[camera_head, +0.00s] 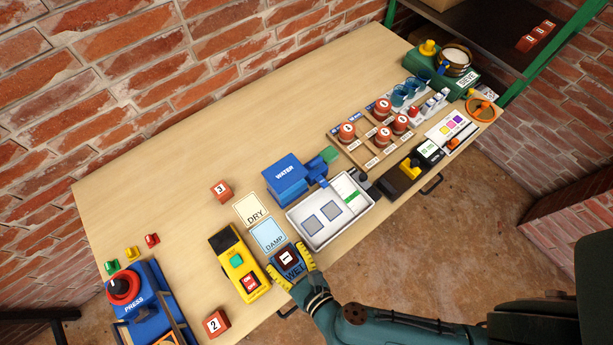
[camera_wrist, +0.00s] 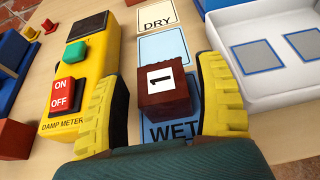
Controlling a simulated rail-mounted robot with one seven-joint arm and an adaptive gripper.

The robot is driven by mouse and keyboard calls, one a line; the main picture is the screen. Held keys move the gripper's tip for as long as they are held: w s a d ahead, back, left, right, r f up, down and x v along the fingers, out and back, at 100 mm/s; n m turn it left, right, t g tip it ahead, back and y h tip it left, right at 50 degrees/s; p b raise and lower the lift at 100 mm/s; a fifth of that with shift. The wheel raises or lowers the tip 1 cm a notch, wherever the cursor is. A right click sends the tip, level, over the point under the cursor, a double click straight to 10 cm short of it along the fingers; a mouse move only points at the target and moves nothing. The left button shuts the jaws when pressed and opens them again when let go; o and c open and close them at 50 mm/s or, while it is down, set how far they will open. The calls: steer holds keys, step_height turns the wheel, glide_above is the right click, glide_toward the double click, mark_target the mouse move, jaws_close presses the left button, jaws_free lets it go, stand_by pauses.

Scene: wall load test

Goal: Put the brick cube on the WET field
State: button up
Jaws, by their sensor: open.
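A dark brown brick cube (camera_wrist: 166,100) with a white label "1" is on the blue WET field (camera_wrist: 158,133); the letters show just in front of it. In the head view the cube (camera_head: 286,257) also appears over that field. My gripper (camera_wrist: 165,92) has its yellow fingers spread on either side of the cube, with a gap visible on both sides in the wrist view. The cube looks level, though its underside is hidden. The light blue DAMP field (camera_head: 269,236) and cream DRY field (camera_head: 251,210) lie behind it.
The yellow damp meter (camera_head: 238,262) stands close left of my gripper, and a white tray (camera_head: 309,232) close right. Brick cubes "3" (camera_head: 221,191) and "2" (camera_head: 216,323) sit on the table. The blue WATER box (camera_head: 286,181) is behind the tray. The table's back left is clear.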

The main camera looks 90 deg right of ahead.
steer(key=v, duration=0.9)
steer(key=shift+s, duration=0.15)
steer(key=shift+r, duration=0.1)
steer(key=w+a+r+n+t, duration=0.35)
steer(key=w+r, duration=0.25)
steer(key=r, duration=0.3)
steer(key=w+a+r+n+t+y, duration=0.1)
steer(key=w+a+r+n+t, duration=0.15)
steer(key=w+r+t, duration=0.45)
steer(key=w+a+r+n+t, duration=0.25)
steer(key=w+r+n, duration=0.2)
steer(key=r, duration=0.55)
steer(key=w+a+r+n+t+y, duration=0.1)
steer(key=a+r+n+t+y, duration=0.15)
steer(key=r+n+y, duration=0.85)
steer(key=w+a+r+n+t+y, duration=0.25)
steer(key=r+n+y, duration=0.45)
steer(key=n, duration=0.8)
steer(key=w+d+r+n+g+h, duration=0.1)
steer(key=d+r+n+g+h, duration=0.1)
steer(key=d+n+h, duration=0.2)
steer(key=w+d+r+n+g+h, duration=0.1)
steer(key=d+r+n+g+h, duration=0.1)
steer(key=d+n+h, duration=0.3)
steer(key=d, duration=0.2)
steer(key=shift+w+d, duration=0.3)
steer(key=shift+w, duration=0.05)
steer(key=shift+n, duration=0.25)
